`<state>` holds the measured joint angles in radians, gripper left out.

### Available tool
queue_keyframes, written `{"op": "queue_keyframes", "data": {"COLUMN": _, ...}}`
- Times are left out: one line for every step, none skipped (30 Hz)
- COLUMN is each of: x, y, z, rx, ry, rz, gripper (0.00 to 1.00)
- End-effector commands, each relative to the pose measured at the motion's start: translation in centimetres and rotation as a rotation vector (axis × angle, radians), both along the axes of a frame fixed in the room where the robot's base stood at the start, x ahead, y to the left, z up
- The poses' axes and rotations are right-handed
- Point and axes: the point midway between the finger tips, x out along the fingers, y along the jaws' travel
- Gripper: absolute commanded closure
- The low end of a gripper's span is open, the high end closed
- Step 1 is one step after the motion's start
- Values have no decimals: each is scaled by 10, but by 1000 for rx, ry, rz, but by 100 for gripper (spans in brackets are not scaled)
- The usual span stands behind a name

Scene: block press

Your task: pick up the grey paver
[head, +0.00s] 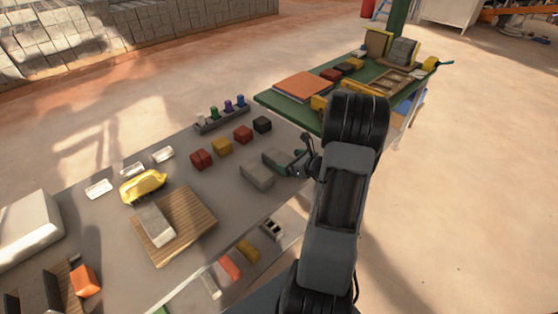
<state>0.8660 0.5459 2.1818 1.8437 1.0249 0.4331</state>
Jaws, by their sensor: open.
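Two grey blocks lie side by side on the grey table, right of its middle: a lighter one (257,175) and one behind it to the right (276,158). Either could be the grey paver. A third grey slab (157,224) lies on a wooden board (196,216) further left. My gripper (298,164) is open at the right end of the further block. My arm hides part of it, and I cannot tell whether it touches that block.
A rack of coloured pegs (222,117) is at the table's back edge. A yellow tool (143,186) lies left. A green bench (290,108) stands behind right. Table surface (225,185) is clear left of the blocks.

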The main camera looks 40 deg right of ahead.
Motion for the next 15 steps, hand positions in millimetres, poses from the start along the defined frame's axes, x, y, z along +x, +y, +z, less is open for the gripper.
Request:
{"op": "queue_keyframes", "data": {"x": 7, "y": 3, "z": -3, "rx": 1, "ry": 1, "rz": 5, "gripper": 6}}
{"op": "queue_keyframes", "data": {"x": 11, "y": 4, "z": -5, "rx": 2, "ry": 0, "rz": 5, "gripper": 6}}
{"op": "queue_keyframes", "data": {"x": 16, "y": 6, "z": -7, "rx": 2, "ry": 1, "rz": 5, "gripper": 6}}
{"op": "queue_keyframes", "data": {"x": 19, "y": 7, "z": -9, "rx": 2, "ry": 1, "rz": 5, "gripper": 6}}
{"op": "queue_keyframes", "data": {"x": 22, "y": 7, "z": -10, "rx": 1, "ry": 0, "rz": 3, "gripper": 6}}
{"op": "queue_keyframes", "data": {"x": 26, "y": 8, "z": -12, "rx": 0, "ry": 1, "rz": 4, "gripper": 6}}
{"op": "queue_keyframes", "data": {"x": 29, "y": 9, "z": -13, "rx": 0, "ry": 1, "rz": 3, "gripper": 6}}
{"op": "queue_keyframes", "data": {"x": 31, "y": 9, "z": -14, "rx": 0, "ry": 1, "rz": 3, "gripper": 6}}
{"op": "queue_keyframes", "data": {"x": 33, "y": 9, "z": -15, "rx": 0, "ry": 1, "rz": 2, "gripper": 6}}
{"op": "queue_keyframes", "data": {"x": 34, "y": 9, "z": -15, "rx": 0, "ry": 0, "rz": 2, "gripper": 6}}
{"op": "queue_keyframes", "data": {"x": 35, "y": 10, "z": -16, "rx": -1, "ry": 0, "rz": 1, "gripper": 6}}
{"op": "queue_keyframes", "data": {"x": 36, "y": 10, "z": -16, "rx": -1, "ry": 0, "rz": 1, "gripper": 6}}
{"op": "queue_keyframes", "data": {"x": 36, "y": 10, "z": -16, "rx": -1, "ry": 0, "rz": 1, "gripper": 6}}
{"op": "queue_keyframes", "data": {"x": 36, "y": 10, "z": -16, "rx": -1, "ry": 0, "rz": 1, "gripper": 6}}
{"op": "queue_keyframes", "data": {"x": 36, "y": 10, "z": -16, "rx": -1, "ry": 0, "rz": 1, "gripper": 6}}
